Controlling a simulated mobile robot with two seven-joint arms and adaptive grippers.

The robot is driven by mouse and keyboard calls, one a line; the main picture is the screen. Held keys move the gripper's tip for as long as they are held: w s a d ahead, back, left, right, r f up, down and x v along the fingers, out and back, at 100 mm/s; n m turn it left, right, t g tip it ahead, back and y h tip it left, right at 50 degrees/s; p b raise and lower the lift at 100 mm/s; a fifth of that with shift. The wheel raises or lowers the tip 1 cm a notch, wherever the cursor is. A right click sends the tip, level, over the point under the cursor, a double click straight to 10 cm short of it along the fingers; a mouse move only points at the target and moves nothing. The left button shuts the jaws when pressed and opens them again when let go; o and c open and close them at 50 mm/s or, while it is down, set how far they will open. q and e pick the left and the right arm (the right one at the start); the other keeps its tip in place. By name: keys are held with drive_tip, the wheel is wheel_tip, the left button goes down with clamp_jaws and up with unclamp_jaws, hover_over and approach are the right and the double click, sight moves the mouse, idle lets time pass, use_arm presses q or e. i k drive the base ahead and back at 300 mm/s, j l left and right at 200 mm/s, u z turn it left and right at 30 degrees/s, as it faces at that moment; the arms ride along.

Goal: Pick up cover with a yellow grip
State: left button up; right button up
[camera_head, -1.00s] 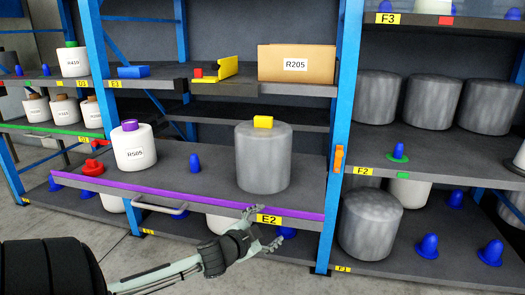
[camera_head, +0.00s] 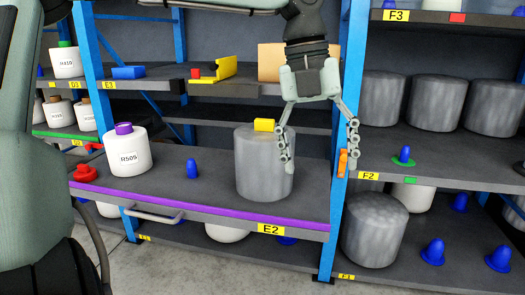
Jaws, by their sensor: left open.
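The cover is a tall grey cylinder (camera_head: 262,172) with a small yellow grip (camera_head: 264,125) on top. It stands upright on the purple-edged shelf labelled E2. My left gripper (camera_head: 318,165) hangs from the top of the picture with its fingers pointing down, wide open and empty. Its left finger overlaps the right side of the grey cylinder in the picture, and its right finger is in front of the blue rack post. I cannot tell whether the left finger touches the cylinder. The yellow grip is just left of that finger, not between the fingers. My right gripper is not in view.
A blue post (camera_head: 340,200) with an orange clip stands at right. A cardboard box (camera_head: 270,60) sits on the shelf above, partly hidden.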

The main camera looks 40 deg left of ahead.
sight(260, 176)
drive_tip(key=i+j, duration=0.2)
drive_tip(key=j, duration=0.2)
drive_tip(key=i+j, duration=0.2)
drive_tip(key=j, duration=0.2)
drive_tip(key=i+j, duration=0.2)
drive_tip(key=j, duration=0.2)
drive_tip(key=i+j, duration=0.15)
drive_tip(key=j, duration=0.3)
